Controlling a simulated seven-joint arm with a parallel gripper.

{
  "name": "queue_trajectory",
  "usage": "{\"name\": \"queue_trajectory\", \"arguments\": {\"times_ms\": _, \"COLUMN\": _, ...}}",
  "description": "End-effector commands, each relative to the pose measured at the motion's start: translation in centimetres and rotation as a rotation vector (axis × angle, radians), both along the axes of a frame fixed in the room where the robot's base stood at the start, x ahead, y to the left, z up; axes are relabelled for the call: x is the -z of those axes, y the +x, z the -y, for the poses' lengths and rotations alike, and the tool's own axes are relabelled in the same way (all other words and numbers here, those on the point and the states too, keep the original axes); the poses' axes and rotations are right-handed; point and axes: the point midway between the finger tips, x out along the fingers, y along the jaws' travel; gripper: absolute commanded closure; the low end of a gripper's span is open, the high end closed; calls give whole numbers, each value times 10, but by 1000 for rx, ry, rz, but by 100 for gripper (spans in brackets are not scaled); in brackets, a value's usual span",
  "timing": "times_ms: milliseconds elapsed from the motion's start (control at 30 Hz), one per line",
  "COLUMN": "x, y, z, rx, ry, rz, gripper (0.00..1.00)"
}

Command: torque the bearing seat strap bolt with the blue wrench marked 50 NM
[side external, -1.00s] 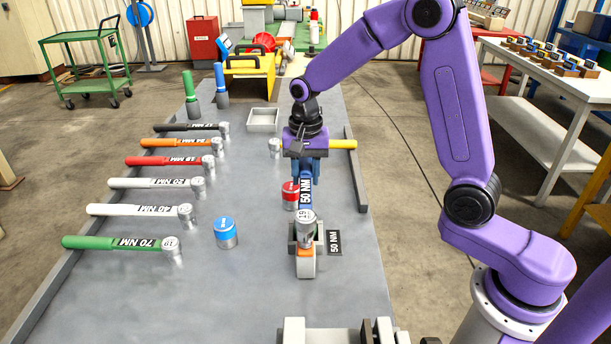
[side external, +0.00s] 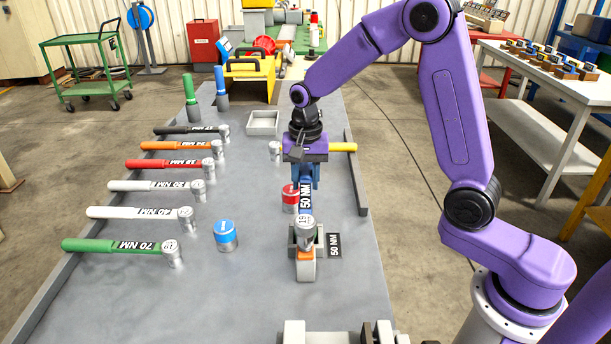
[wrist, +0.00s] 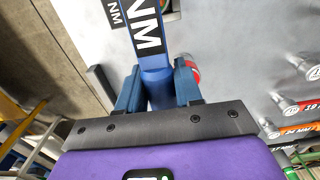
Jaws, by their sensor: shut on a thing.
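The blue wrench marked 50 NM (side external: 306,199) points toward the camera in the side view, its silver head (side external: 306,230) at the block with an orange band (side external: 306,254). I cannot tell whether the head is fully seated; it hides the bolt. My gripper (side external: 305,181) is shut on the blue handle. In the wrist view, my gripper (wrist: 159,88) has one finger on each side of the wrench handle (wrist: 153,60). A 50 NM label (side external: 334,245) lies right of the block.
Several other wrenches, including the green 70 NM one (side external: 118,245), lie along the left. A red-topped can (side external: 290,197) stands close left of the held wrench; a blue-topped can (side external: 225,235) stands farther left. A grey tray (side external: 263,123) is behind.

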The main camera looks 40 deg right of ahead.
Motion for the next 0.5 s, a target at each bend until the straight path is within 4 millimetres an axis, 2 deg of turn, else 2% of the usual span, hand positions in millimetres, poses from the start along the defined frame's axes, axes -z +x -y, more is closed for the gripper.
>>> {"name": "queue_trajectory", "arguments": {"times_ms": 500, "x": 8, "y": 0, "z": 0, "rx": 0, "ry": 0, "rz": 1, "gripper": 100}}
